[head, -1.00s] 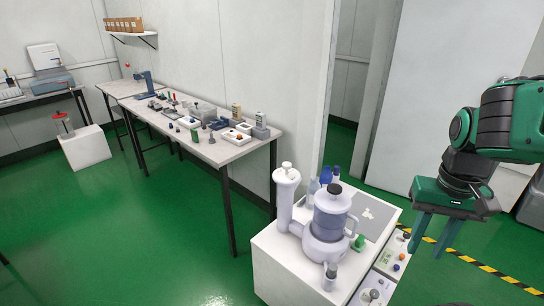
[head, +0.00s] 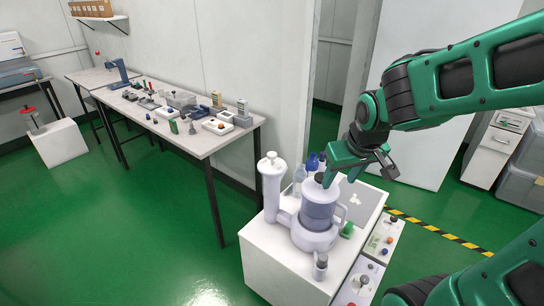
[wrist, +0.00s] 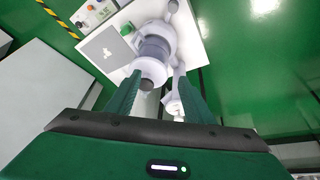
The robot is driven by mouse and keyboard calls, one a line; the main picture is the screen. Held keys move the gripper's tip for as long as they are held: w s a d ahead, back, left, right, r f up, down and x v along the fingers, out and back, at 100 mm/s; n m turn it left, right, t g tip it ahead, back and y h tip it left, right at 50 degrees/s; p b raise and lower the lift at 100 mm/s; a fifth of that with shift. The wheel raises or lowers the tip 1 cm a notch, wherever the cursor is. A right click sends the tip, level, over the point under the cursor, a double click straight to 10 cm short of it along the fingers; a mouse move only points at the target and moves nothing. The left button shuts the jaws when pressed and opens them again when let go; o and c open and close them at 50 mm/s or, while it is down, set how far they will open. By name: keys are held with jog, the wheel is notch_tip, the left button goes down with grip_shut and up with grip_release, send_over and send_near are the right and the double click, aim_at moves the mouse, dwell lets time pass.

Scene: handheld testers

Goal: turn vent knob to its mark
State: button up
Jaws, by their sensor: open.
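A white apparatus (head: 317,238) with a bluish translucent vessel stands on a white cabinet. A dark knob (head: 320,178) tops its pale lid; I take it as the vent knob, but its mark cannot be made out. My gripper (head: 357,174) is open and empty, just above and right of the lid in the head view, one finger partly over it. In the wrist view, the open fingers (wrist: 157,82) reach down on either side of the lid (wrist: 152,68), with the dark knob (wrist: 147,85) between them. I see no contact.
A white column (head: 272,190) rises left of the vessel. Small bottles (head: 305,172) stand behind it and a green item (head: 347,230) at its right. A control panel (head: 382,240) lies to the right. A long bench (head: 205,140) with several small items stands further left.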

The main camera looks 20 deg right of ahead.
jog(key=w+a+f+n+t+y, duration=0.1)
jog(key=w+a+f, duration=0.2)
jog(key=w, duration=0.2)
jog(key=w+a+f+n+t, duration=0.2)
jog(key=w+a, duration=0.1)
jog(key=w, duration=0.2)
jog(key=m+t, duration=0.3)
jog(key=t, duration=0.7)
send_near(273, 158)
jog(key=shift+w, duration=0.65)
jog(key=shift+h, duration=0.4)
jog(key=w, duration=1)
jog(key=shift+w, duration=0.3)
jog(key=shift+f, duration=0.1)
jog(key=c, duration=1)
